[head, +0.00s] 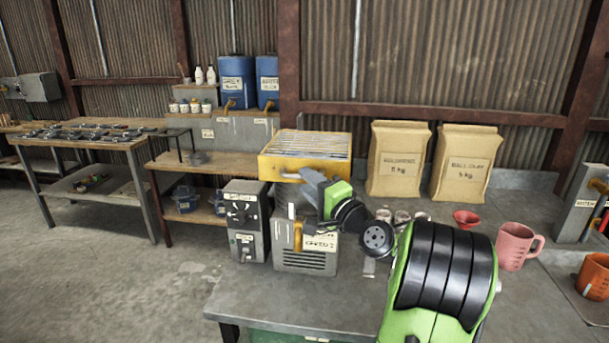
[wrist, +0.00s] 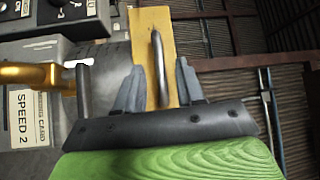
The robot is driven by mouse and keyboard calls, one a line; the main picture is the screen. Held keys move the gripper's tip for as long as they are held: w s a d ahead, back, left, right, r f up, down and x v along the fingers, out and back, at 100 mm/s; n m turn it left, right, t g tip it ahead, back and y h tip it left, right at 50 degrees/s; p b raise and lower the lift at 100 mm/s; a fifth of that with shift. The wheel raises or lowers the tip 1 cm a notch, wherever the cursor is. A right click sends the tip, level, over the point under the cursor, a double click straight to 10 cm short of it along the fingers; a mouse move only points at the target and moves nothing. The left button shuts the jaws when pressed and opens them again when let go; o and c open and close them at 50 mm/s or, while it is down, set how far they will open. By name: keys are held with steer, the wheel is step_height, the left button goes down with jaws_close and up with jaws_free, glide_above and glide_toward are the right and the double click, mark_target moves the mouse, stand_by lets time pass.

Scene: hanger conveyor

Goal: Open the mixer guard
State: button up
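The mixer guard (head: 306,143) is a yellow frame with a pale slatted top, lying level on the grey mixer (head: 305,258). In the wrist view the guard's yellow front (wrist: 150,22) faces me, with a dark bar handle (wrist: 157,62) standing out from it. My gripper (head: 308,180) is at the front of the guard. In the wrist view my gripper (wrist: 158,82) is open, one finger on each side of the handle, with gaps showing. My arm and gripper hide part of the mixer's front in the head view.
A grey control box (head: 243,225) stands left of the mixer. An orange lever (wrist: 28,75) juts out close to my left finger in the wrist view. Two sacks (head: 398,160), a red funnel (head: 466,219) and a pink jug (head: 514,245) are at right. The front bench top (head: 290,300) is clear.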

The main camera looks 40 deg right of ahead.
steer(key=shift+w+d+r, duration=0.1)
steer(key=shift+w, duration=0.95)
jaws_close()
